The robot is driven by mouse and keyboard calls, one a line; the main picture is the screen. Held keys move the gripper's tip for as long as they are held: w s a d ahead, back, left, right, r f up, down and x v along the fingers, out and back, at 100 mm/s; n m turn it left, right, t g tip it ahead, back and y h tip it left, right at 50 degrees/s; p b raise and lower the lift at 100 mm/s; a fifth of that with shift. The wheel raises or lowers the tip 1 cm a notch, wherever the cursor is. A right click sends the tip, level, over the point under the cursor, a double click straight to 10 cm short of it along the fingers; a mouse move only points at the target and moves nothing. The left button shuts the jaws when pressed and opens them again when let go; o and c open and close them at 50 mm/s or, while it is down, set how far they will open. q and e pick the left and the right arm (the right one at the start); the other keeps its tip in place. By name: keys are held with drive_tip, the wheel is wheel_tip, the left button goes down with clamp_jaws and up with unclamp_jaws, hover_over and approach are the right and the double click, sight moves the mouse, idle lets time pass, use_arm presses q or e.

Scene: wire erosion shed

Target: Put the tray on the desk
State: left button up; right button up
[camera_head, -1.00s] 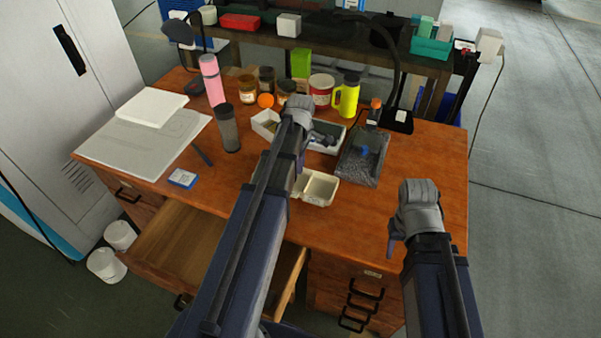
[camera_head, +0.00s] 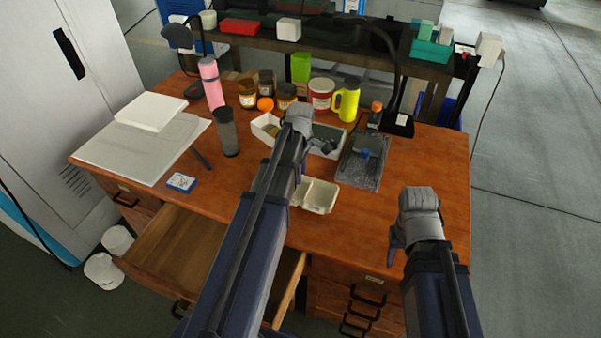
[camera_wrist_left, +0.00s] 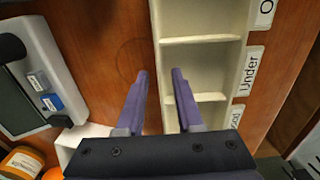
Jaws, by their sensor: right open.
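A cream tray with several compartments (camera_head: 320,196) lies on the wooden desk (camera_head: 410,165) near its front edge. My left arm hides part of it in the head view. In the left wrist view the tray (camera_wrist_left: 200,40) shows labels along its right side, one reading "Under". My left gripper (camera_wrist_left: 160,78) is open, with one finger on each side of the tray's left wall as seen from above; I cannot tell whether it touches. In the head view the left gripper (camera_head: 301,160) is partly hidden by its wrist. My right gripper (camera_head: 394,243) is open and empty by the desk's front right.
Bottles, jars and a yellow jug (camera_head: 346,104) stand farther back. An open drawer (camera_head: 180,245) juts out in front. The desk's right side is clear.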

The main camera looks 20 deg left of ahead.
use_arm(q)
drive_tip(key=shift+r, duration=0.15)
use_arm(e)
drive_tip(key=shift+r, duration=0.15)
use_arm(q)
wheel_tip(320, 180, up, 12)
drive_tip(key=p, duration=1.3)
drive_tip(key=s+d+m, duration=0.8)
drive_tip(key=d+m, duration=0.3)
drive_tip(key=s+d+m+y, duration=0.1)
drive_tip(key=s+d+m, duration=0.7)
drive_tip(key=d+m, duration=0.3)
drive_tip(key=shift+s+d+b, duration=0.2)
drive_tip(key=shift+d+b, duration=0.15)
use_arm(e)
wheel_tip(320, 180, up, 12)
